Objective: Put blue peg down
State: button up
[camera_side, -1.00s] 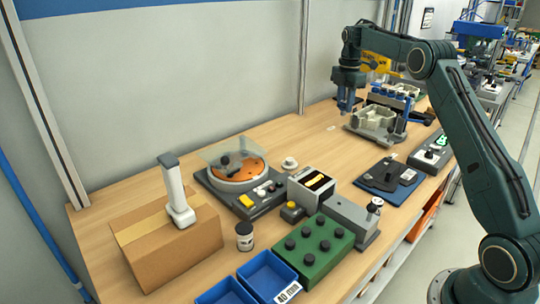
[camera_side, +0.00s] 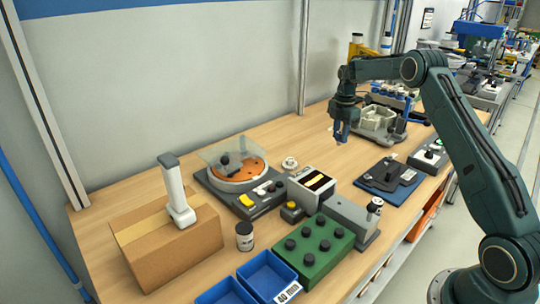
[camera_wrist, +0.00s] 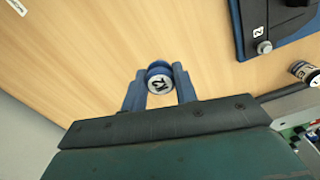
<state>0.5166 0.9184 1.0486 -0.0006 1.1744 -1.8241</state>
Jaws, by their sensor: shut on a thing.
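My gripper (camera_side: 341,137) points down over the wooden table top, in front of the grey fixture. In the wrist view its two blue fingers (camera_wrist: 158,90) are shut on the blue peg (camera_wrist: 158,70), one on each side. The peg shows its round white end with a dark mark on it and a blue rim. In the side view the peg cannot be told apart from the blue fingers. I cannot tell whether its lower end touches the table.
A grey cast fixture (camera_side: 378,122) stands just behind my gripper to the right. A blue plate with a dark block (camera_side: 388,176) lies to the front right; the blue plate also shows in the wrist view (camera_wrist: 290,25). The table left of my gripper is bare.

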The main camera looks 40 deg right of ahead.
aim_at(339, 144)
jog(key=shift+f, duration=2.65)
jog(key=shift+f, duration=0.1)
jog(key=o, duration=1)
jog(key=shift+c, duration=0.2)
notch_tip(339, 144, up, 12)
jog(key=shift+r, duration=0.15)
jog(key=shift+a+r, duration=0.1)
